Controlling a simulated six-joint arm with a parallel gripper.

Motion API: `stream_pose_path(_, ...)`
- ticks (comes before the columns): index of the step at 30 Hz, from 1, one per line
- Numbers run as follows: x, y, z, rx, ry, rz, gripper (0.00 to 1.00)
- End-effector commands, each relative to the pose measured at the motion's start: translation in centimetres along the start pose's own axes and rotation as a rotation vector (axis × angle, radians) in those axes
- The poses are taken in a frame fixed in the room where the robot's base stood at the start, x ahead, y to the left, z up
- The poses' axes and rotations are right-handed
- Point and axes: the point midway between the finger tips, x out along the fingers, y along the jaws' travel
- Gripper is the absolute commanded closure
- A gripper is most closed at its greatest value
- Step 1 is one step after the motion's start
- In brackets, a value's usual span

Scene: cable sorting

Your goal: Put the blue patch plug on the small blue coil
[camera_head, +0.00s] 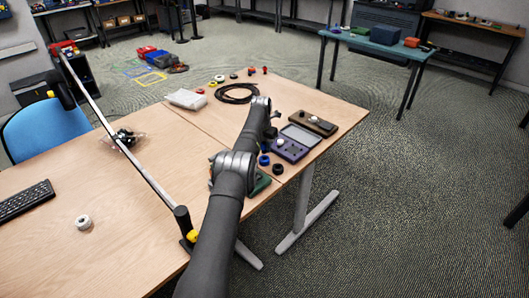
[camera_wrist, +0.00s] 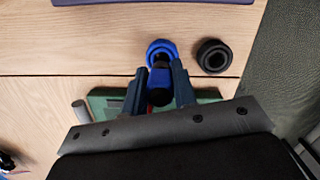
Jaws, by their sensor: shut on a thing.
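The small blue coil (camera_wrist: 152,45) lies on the wooden table just ahead of my fingertips in the wrist view. It also shows as a blue ring in the head view (camera_head: 264,160). My gripper (camera_wrist: 160,68) is shut on the blue patch plug (camera_wrist: 158,80), a dark blue piece between the two fingers. The plug's front end appears over or against the near edge of the coil; I cannot tell whether they touch. In the head view my arm hides the fingers and most of the plug.
A black ring (camera_wrist: 213,56) lies right of the coil. A green board (camera_wrist: 100,97) is partly beneath my gripper. A purple tray (camera_head: 291,148) and a brown box (camera_head: 314,122) stand beyond, near the table's right edge. A black cable coil (camera_head: 236,94) lies farther back.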

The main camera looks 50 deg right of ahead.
Motion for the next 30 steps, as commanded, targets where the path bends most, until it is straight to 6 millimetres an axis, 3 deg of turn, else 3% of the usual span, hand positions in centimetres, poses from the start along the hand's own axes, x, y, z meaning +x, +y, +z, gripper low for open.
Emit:
stream_pose_path(6,3.0,0.0,-0.4,0.000,0.000,0.000,0.98)
stream_pose_path(17,3.4,-0.1,-0.4,0.000,0.000,0.000,0.98)
stream_pose_path(18,3.3,-0.1,-0.4,0.000,0.000,0.000,0.69)
stream_pose_path(21,3.3,-0.1,-0.4,0.000,0.000,0.000,0.53)
stream_pose_path(30,3.1,0.0,-0.4,0.000,-0.001,0.000,0.53)
